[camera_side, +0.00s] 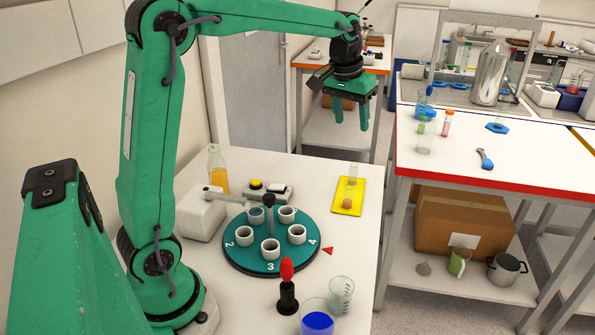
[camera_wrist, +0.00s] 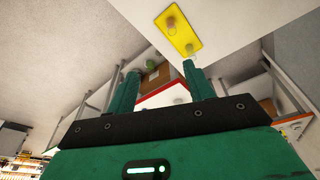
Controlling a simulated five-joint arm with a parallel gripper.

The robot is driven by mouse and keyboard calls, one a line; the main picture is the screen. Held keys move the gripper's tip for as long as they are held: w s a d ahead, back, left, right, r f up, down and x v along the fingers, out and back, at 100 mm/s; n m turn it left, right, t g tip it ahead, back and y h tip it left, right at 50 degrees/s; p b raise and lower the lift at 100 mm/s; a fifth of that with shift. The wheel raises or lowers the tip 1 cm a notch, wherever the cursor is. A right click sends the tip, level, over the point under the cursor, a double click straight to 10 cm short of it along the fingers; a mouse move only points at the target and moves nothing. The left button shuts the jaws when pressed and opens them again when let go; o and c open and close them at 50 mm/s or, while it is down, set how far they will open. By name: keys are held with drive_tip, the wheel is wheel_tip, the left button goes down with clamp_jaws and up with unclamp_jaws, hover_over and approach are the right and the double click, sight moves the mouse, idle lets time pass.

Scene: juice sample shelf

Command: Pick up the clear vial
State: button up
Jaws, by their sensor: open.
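The yellow tray (camera_side: 342,191) lies near the right edge of the white table. A small clear vial (camera_side: 353,171) stands upright at its far end, and a short orange-brown piece (camera_side: 347,203) sits near its close end. My gripper (camera_side: 351,118) points down with its fingers apart and empty. It appears above and behind the clear vial in the side view. In the wrist view, my gripper's open fingers (camera_wrist: 161,70) are below the yellow tray (camera_wrist: 180,36).
A teal carousel (camera_side: 238,259) with numbered white cups stands left of the tray. A red-topped black tool (camera_side: 288,289), a beaker (camera_side: 341,294) and a blue-filled glass (camera_side: 317,321) stand in front. An orange juice flask (camera_side: 217,170) stands at the back. A red-edged bench (camera_side: 530,165) is to the right.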

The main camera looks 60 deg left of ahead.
drive_tip(key=w+a+f+n+g, duration=0.1)
drive_tip(key=w+a+f+n, duration=0.1)
drive_tip(key=w+a+f, duration=0.6)
drive_tip(key=n+g, duration=0.1)
hover_over(354, 164)
drive_tip(key=f, duration=0.9)
drive_tip(key=shift+s+d+f, duration=0.15)
drive_tip(key=shift+d+f, duration=0.15)
drive_tip(key=shift+d, duration=0.05)
drive_tip(key=shift+a+f+g, duration=0.25)
drive_tip(key=shift+f+g, duration=0.05)
drive_tip(key=shift+f, duration=4.15)
drive_tip(key=c, duration=1.1)
drive_tip(key=shift+o, duration=0.2)
drive_tip(key=shift+r, duration=0.15)
drive_tip(key=shift+r, duration=1.3)
drive_tip(key=s+d+r, duration=0.2)
drive_tip(key=d+r, duration=0.6)
drive_tip(key=d, duration=0.3)
drive_tip(key=shift+d, duration=0.2)
